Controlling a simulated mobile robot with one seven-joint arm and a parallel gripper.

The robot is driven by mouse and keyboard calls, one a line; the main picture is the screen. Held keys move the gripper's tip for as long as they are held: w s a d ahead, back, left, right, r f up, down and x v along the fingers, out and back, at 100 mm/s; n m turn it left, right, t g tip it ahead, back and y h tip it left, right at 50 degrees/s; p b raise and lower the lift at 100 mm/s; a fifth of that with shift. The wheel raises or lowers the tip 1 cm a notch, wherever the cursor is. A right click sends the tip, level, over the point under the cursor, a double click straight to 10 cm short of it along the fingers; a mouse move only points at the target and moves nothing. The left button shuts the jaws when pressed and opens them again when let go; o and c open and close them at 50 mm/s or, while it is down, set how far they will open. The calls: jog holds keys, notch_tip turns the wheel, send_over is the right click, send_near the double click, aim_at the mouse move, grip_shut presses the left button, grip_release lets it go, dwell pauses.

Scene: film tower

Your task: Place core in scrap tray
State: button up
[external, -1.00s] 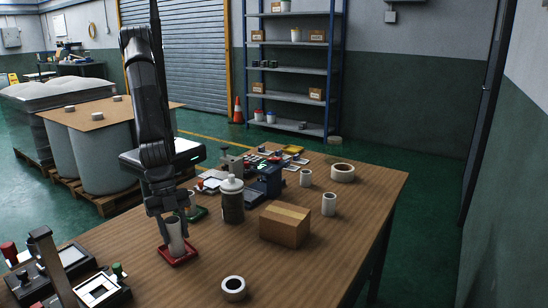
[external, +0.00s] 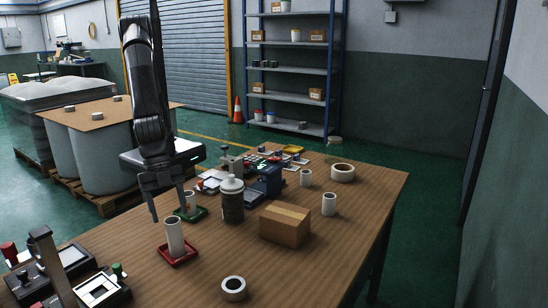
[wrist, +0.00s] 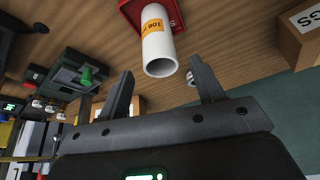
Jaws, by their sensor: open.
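A white core (external: 175,237) stands upright in the red tray (external: 182,261) near the front left of the table. I take the red tray to be the scrap tray, but no readable label confirms it. In the wrist view the core (wrist: 158,45) carries an orange label, and part of the red tray (wrist: 176,20) shows around its base. My gripper (external: 168,207) is open and empty above the core, apart from it. In the wrist view the spread fingers of my gripper (wrist: 160,68) sit just off the core's open end.
A tape-like ring (external: 233,289) lies in front. Black devices (external: 95,288) fill the front left corner.

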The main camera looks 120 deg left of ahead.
jog(key=s+a+r+n, duration=0.1)
jog(key=s+a+r, duration=0.4)
jog(key=a+r, duration=0.55)
jog(key=s+a+r+n, duration=0.1)
jog(key=s+a+r, duration=0.4)
jog(key=a+r, duration=0.55)
jog(key=s+a+n+t+y, duration=0.1)
jog(key=s+a+n, duration=0.1)
jog(key=s+a, duration=1.2)
jog(key=s+r, duration=0.1)
jog(key=s, duration=0.3)
jog(key=shift+s+a+n+y, duration=0.2)
jog(key=shift+s+n+y, duration=0.1)
jog(key=shift+y, duration=0.1)
